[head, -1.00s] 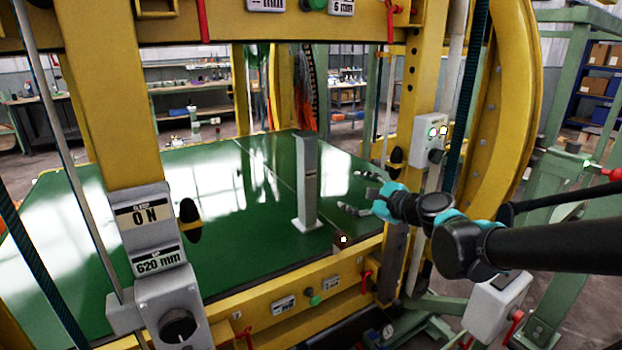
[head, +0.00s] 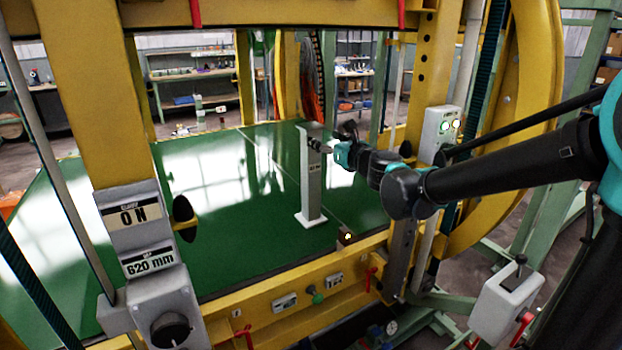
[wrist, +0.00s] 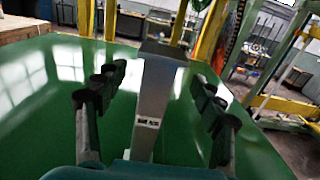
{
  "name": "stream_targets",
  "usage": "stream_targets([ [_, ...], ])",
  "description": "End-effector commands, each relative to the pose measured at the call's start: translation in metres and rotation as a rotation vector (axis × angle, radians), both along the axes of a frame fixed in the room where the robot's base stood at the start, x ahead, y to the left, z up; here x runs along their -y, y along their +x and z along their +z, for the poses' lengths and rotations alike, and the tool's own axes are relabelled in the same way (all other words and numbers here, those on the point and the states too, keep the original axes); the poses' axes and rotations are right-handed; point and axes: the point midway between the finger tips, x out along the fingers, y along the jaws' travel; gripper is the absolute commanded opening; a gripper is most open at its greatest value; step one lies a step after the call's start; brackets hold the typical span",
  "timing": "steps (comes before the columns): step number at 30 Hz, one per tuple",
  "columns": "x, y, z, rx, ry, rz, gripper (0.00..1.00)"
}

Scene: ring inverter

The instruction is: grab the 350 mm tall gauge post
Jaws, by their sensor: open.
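The gauge post (head: 311,180) is a tall grey upright column on a flat white foot, standing on the green bed in the head view. A small label shows on its face. My gripper (head: 331,141) is at the upper part of the post, coming from the right. In the wrist view the gauge post (wrist: 153,105) stands between the two dark fingers of my gripper (wrist: 158,85), one on each side. Gaps show between the fingers and the post, so the gripper is open around it.
The green bed (head: 230,220) is otherwise mostly clear. A yellow frame upright (head: 95,90) with a control box (head: 150,260) stands at left. A yellow lower beam (head: 300,285) runs in front. A small block with a light (head: 346,237) sits at the bed's edge near the post.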

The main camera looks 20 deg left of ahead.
Motion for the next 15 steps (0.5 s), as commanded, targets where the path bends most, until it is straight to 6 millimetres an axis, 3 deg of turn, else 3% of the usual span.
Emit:
stream_targets([
  [4, -0.017, 0.015, 0.0, 0.001, -0.001, 0.0, 0.69],
  [15, -0.037, 0.033, -0.003, 0.001, -0.001, 0.001, 0.69],
])
